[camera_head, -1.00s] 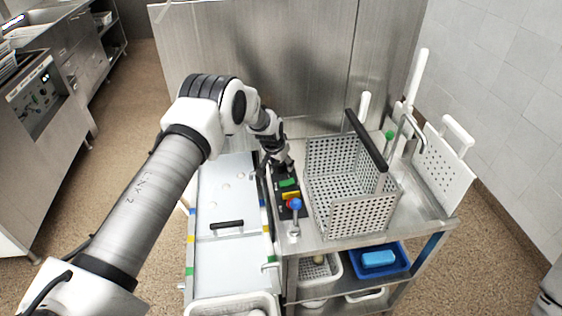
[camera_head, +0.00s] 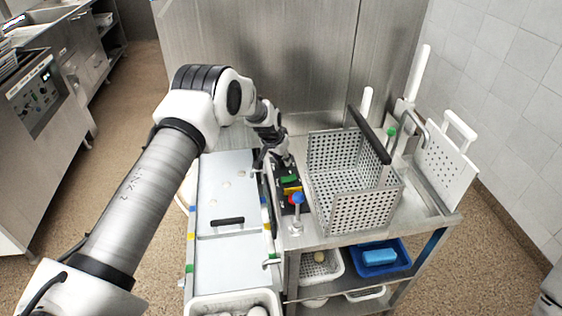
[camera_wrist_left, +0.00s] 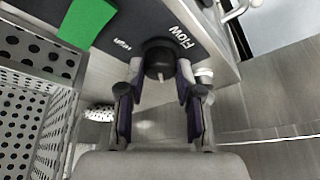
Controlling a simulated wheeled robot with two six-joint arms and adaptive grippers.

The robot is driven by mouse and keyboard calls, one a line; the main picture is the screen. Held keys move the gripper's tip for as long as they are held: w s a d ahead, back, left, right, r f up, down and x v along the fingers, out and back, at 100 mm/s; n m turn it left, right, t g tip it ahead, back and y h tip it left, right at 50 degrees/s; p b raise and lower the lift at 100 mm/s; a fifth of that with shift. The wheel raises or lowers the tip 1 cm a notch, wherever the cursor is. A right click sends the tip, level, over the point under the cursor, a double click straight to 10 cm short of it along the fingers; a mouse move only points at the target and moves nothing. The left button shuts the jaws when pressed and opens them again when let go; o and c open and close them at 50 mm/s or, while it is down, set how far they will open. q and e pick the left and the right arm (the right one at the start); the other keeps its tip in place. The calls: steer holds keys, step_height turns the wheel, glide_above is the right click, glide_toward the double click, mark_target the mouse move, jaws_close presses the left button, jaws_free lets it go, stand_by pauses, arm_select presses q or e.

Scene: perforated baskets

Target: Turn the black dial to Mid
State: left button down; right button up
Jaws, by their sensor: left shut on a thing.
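The black dial (camera_wrist_left: 158,58) is in the left wrist view, on a dark panel (camera_wrist_left: 205,20) with the words "Flow" and "High" beside it. A short pale mark shows on the dial's edge facing the wrist. My left gripper (camera_wrist_left: 160,75) is shut on the dial, one finger on each side. The "Mid" label is not visible. In the head view, my left gripper (camera_head: 284,160) is at the far end of the control panel and hides the dial. My right gripper is not in view.
A lidded white unit (camera_head: 226,190) is to the left. A steel wall (camera_head: 260,60) rises behind.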

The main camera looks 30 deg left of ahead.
arm_select(q)
steer(key=m+h+b, duration=0.1)
steer(key=m+b, duration=0.1)
steer(key=b, duration=0.3)
steer(key=f+m+h+b, duration=0.1)
steer(key=m+b, duration=0.2)
steer(key=b, duration=0.1)
steer(key=shift+m+g+b, duration=0.3)
steer(key=shift+b, duration=0.1)
steer(key=shift+m+b, duration=0.3)
steer(key=shift+m, duration=0.2)
steer(key=shift+r+m+g+h+b, duration=0.1)
steer(key=shift+m+g+h+b, duration=0.3)
steer(key=shift+m, duration=0.4)
steer(key=shift+m+g+h, duration=0.4)
steer(key=shift+m, duration=0.8)
